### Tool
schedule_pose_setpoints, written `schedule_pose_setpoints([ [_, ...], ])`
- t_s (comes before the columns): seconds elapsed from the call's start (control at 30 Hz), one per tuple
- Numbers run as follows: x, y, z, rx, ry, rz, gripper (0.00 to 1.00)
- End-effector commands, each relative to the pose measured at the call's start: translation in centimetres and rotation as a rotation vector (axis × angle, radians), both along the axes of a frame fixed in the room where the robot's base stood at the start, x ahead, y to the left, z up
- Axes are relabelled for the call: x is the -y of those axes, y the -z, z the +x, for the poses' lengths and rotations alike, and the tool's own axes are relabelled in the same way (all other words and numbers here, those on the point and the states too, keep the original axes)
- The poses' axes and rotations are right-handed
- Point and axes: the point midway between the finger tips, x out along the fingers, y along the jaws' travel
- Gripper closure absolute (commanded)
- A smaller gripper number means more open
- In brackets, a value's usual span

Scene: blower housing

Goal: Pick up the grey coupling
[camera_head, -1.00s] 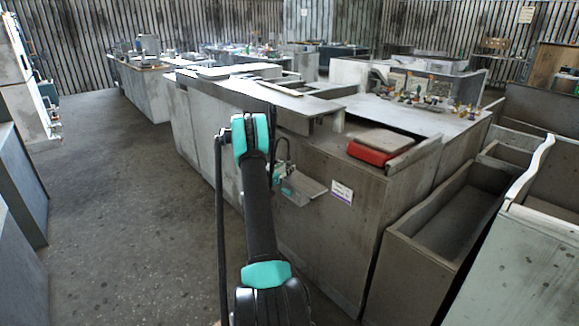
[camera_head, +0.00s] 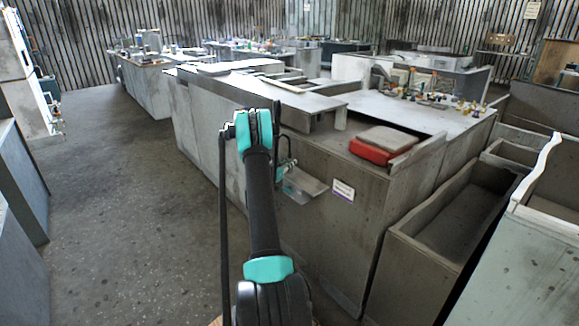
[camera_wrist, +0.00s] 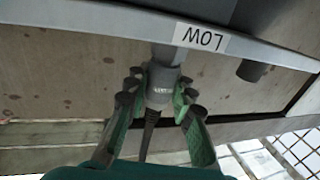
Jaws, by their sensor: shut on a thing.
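The grey coupling (camera_wrist: 160,88) is a short grey cylinder at the middle of the wrist view. It sits below a grey pipe stub by a white label reading LOW, which appears upside down. A thin dark cable or tapered tail hangs from its lower end. My gripper (camera_wrist: 159,98), with teal fingers and dark pads, is shut on the coupling, one finger on each side. In the head view my gripper (camera_head: 284,172) shows small and partly hidden behind my arm, beside a grey metal ledge (camera_head: 304,185) on the bench front. The coupling cannot be made out there.
The wooden bench front (camera_head: 330,235) stands close behind the ledge. A red box (camera_head: 375,151) lies on the bench top. Open bins (camera_head: 440,235) stand at right. The floor (camera_head: 120,220) at left is clear.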

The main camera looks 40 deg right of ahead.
Motion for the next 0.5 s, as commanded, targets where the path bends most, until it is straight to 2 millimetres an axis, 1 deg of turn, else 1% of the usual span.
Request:
schedule_pose_setpoints([
  [0.27, 0.0, -0.4, 0.0, 0.000, 0.000, 0.000, 1.00],
  [0.37, 0.0, -1.2, 0.0, 0.000, 0.000, 0.000, 1.00],
  [0.5, 0.0, -3.1, 0.0, 0.000, 0.000, 0.000, 1.00],
])
